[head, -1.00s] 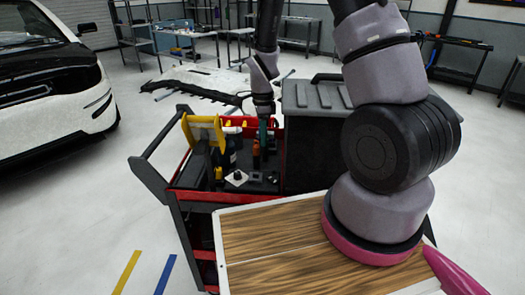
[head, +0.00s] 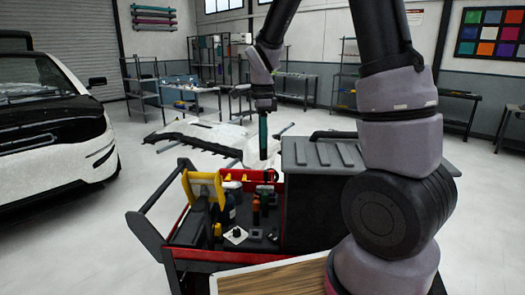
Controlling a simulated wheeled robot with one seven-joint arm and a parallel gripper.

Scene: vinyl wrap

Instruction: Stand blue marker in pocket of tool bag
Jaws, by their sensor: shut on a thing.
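The blue marker (head: 263,138) looks teal and hangs upright below my gripper (head: 263,107). My gripper is shut on its upper end and holds it above the back edge of the tool cart, clear of the things in it. I cannot clearly make out the tool bag or its pockets. A yellow and dark item (head: 204,187) stands at the left of the cart's tray, but I cannot tell whether it is the bag.
The red-edged cart (head: 215,256) holds a dark blue bottle (head: 229,208), an orange-topped item (head: 256,208) and a white square piece (head: 235,236). A dark box with a ribbed grey lid (head: 322,153) rises at the right. A wooden top (head: 275,277) lies in front.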

